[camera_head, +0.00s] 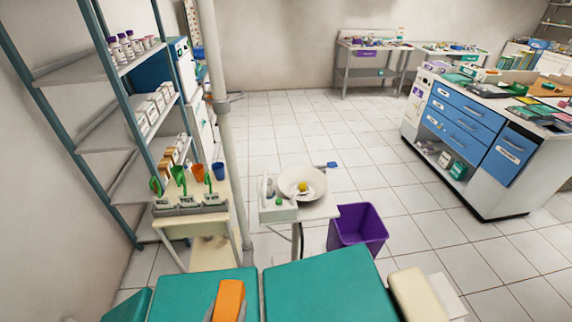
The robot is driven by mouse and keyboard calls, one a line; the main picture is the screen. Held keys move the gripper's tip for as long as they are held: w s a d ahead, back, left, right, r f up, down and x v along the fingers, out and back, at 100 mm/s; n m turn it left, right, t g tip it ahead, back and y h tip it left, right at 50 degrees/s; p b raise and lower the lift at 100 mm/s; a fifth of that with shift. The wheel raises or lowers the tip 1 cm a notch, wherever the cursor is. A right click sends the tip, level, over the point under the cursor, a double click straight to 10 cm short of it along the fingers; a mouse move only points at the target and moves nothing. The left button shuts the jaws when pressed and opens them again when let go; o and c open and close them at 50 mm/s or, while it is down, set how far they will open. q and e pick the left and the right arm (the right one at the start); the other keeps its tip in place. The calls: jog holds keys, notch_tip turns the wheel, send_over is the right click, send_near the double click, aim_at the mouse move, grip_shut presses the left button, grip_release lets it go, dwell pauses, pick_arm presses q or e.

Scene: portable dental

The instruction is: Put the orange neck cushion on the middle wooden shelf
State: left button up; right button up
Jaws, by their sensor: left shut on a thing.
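The orange neck cushion (230,299) is a small orange block at the bottom of the view, in front of the teal chair pad. Only a grey sliver of my left gripper (211,313) shows, at the cushion's lower left; it is shut on the cushion. The fingertips are mostly hidden. Whether the cushion touches the teal pad is unclear. My right gripper is not in view. Brownish shelves (556,25) show small at the far upper right corner, cut off by the frame edge; I cannot tell whether they are the wooden shelves.
A metal rack (88,70) with grey shelves stands at left. Teal chair pads (325,283) fill the front. A white basin (302,182), pale pole (226,150) and purple bin (357,228) stand beyond. A blue-drawered cabinet (462,120) stands right.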

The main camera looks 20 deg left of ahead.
pick_arm(q)
jog(key=w+d+m+t+h, duration=0.1)
jog(key=w+d+m+h, duration=0.1)
jog(key=d+m+h, duration=0.25)
jog(key=s+r+p, duration=0.3)
jog(key=r+p, duration=1.5)
jog(key=p, duration=0.1)
jog(key=s+r+p, duration=0.4)
jog(key=r+p, duration=1.4)
jog(key=shift+d+p, duration=0.3)
jog(key=shift+p, duration=0.1)
jog(key=shift+s, duration=0.1)
